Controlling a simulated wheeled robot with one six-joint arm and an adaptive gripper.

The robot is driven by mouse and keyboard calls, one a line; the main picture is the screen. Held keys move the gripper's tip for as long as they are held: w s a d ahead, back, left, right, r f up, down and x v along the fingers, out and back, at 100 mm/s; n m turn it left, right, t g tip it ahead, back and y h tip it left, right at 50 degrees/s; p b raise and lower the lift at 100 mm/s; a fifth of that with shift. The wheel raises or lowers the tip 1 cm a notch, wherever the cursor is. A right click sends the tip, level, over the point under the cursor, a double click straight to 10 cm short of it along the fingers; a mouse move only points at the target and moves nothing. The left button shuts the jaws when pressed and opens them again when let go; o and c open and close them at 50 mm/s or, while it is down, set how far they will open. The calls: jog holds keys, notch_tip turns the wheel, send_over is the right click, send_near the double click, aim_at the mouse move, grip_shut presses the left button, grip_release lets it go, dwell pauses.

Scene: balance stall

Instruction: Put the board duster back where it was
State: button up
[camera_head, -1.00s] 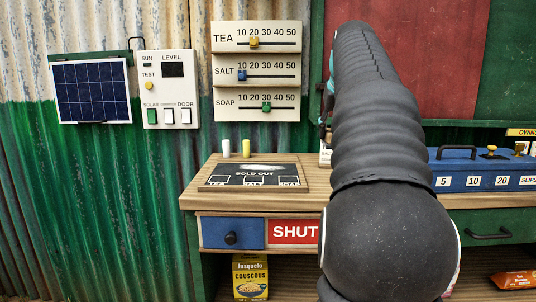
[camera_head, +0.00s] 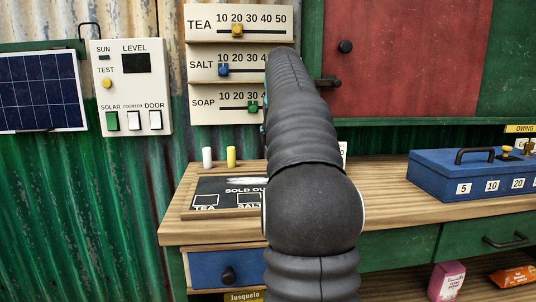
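I cannot make out the board duster in this view. The small dark board (camera_head: 212,190) marked SOLD OUT, TEA and SALT lies on the left end of the wooden counter (camera_head: 390,205). A pale chalk smear shows above its lettering. My black arm runs up the middle of the view and covers the board's right part. My gripper is hidden beyond the arm, so its fingers and anything in them do not show.
A white chalk (camera_head: 208,157) and a yellow chalk (camera_head: 231,157) stand behind the board. A blue cash box (camera_head: 465,174) sits on the counter at right. Price sliders (camera_head: 240,62) and a switch panel (camera_head: 131,88) hang on the wall. Counter between arm and box looks clear.

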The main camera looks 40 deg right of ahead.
jog(key=w, duration=0.1)
jog(key=w+f, duration=0.2)
jog(key=shift+d, duration=0.3)
jog(key=shift+w+f+b, duration=0.1)
jog(key=shift+f+b, duration=0.4)
jog(key=shift+f, duration=1.5)
jog(key=o, duration=1)
jog(key=shift+r, duration=0.1)
jog(key=p+v, duration=0.1)
jog(key=v, duration=1.1)
